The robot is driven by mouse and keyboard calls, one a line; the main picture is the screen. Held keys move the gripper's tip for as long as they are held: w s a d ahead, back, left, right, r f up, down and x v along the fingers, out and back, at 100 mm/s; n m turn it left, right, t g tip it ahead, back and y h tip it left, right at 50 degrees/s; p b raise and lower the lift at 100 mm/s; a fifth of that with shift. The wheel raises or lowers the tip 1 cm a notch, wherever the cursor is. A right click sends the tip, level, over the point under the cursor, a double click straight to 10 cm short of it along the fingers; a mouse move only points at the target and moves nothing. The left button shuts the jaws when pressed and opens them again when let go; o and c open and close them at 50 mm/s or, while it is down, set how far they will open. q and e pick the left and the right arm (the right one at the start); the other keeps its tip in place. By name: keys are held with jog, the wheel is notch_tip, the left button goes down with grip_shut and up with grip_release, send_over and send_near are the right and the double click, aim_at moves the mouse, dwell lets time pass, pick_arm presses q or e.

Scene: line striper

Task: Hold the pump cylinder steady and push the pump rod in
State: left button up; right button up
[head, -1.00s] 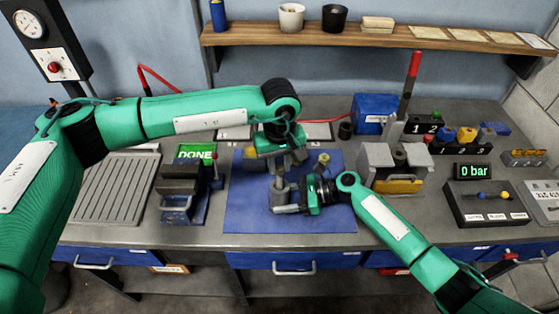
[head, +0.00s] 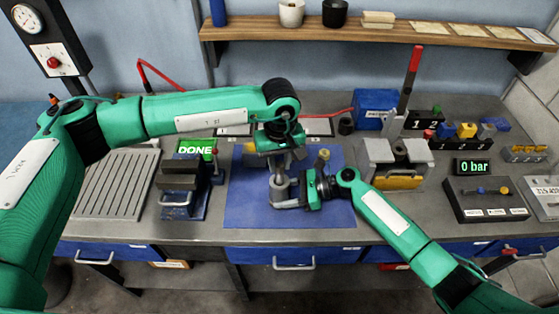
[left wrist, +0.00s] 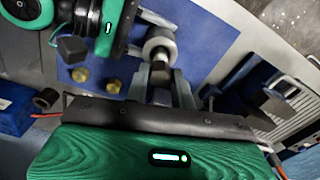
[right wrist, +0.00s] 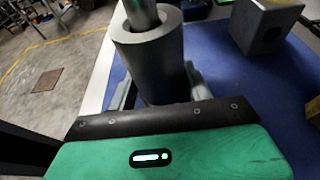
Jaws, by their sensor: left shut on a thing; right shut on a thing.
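The grey pump cylinder (head: 280,192) stands upright over the blue mat (head: 250,207). My right gripper (head: 296,189) is shut on it from the right side. The right wrist view shows the cylinder (right wrist: 150,65) between the fingers, with the pale metal pump rod (right wrist: 141,13) in its open top. My left gripper (head: 281,163) is above the cylinder, pointing down and shut on the rod. In the left wrist view, the rod (left wrist: 161,72) sits between the fingers, in line with the round cylinder (left wrist: 159,42). The rod's depth inside is hidden.
A brass-topped part (head: 323,158) and a grey block (right wrist: 268,27) stand close by on the mat. A vise (head: 180,187) is to the left, a grey lever machine (head: 397,160) to the right. The mat's front is clear.

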pick_arm(q)
jog(key=shift+f, duration=0.1)
jog(key=o, duration=1.3)
jog(key=shift+r, duration=3.5)
pick_arm(e)
jog(key=o, duration=0.8)
jog(key=shift+o, duration=0.2)
